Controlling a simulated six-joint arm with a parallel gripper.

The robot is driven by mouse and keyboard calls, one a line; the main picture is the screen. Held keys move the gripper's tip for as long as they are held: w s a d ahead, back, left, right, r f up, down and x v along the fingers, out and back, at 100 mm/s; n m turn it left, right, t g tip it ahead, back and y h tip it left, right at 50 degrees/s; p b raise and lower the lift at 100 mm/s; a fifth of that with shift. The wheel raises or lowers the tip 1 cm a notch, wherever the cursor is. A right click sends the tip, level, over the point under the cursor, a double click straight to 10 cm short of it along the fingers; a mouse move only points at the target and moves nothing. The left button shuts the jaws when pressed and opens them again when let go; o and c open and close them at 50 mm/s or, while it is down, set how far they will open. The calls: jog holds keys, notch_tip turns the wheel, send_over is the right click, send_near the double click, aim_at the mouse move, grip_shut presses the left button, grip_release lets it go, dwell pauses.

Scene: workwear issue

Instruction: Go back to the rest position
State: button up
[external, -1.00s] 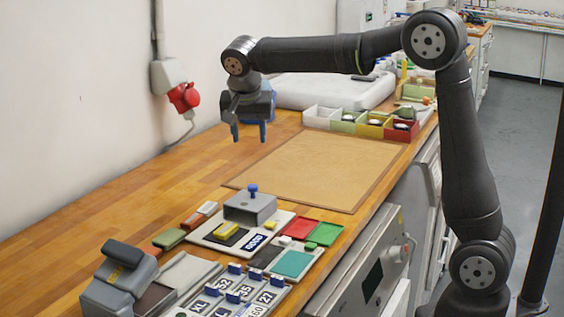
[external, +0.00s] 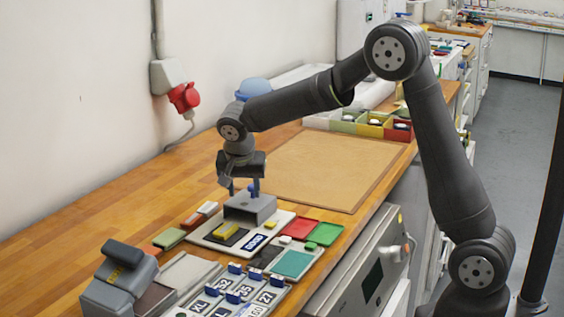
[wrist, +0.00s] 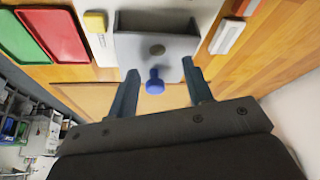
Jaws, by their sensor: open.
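My gripper (external: 243,189) is low over the bench, at the grey block (external: 250,209) with the blue knob (external: 253,189) on top. In the wrist view my gripper (wrist: 160,67) is open. The blue knob (wrist: 155,83) shows between its two dark fingers, with space on both sides and nothing held. The grey block (wrist: 157,48) lies just beyond the fingertips. How high the fingertips are relative to the knob is hard to tell.
Red (external: 300,229) and green (external: 325,234) trays lie right of the block. A stamp-like grey device (external: 118,280) and blue-tabbed number tiles (external: 238,291) stand in front. A brown mat (external: 325,170) is clear behind. A blue domed object (external: 252,88) sits farther back.

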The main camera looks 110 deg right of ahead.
jog(key=w+a, duration=0.4)
jog(key=w+a+r, duration=0.1)
jog(key=a, duration=0.1)
jog(key=shift+w, duration=0.4)
jog(key=v, duration=1.6)
jog(key=s+d+f+m, duration=0.1)
jog(key=s+d+f, duration=0.3)
jog(key=d+f, duration=0.3)
jog(key=shift+s+d+f, duration=0.2)
jog(key=shift+d+f, duration=0.15)
jog(key=shift+d, duration=0.25)
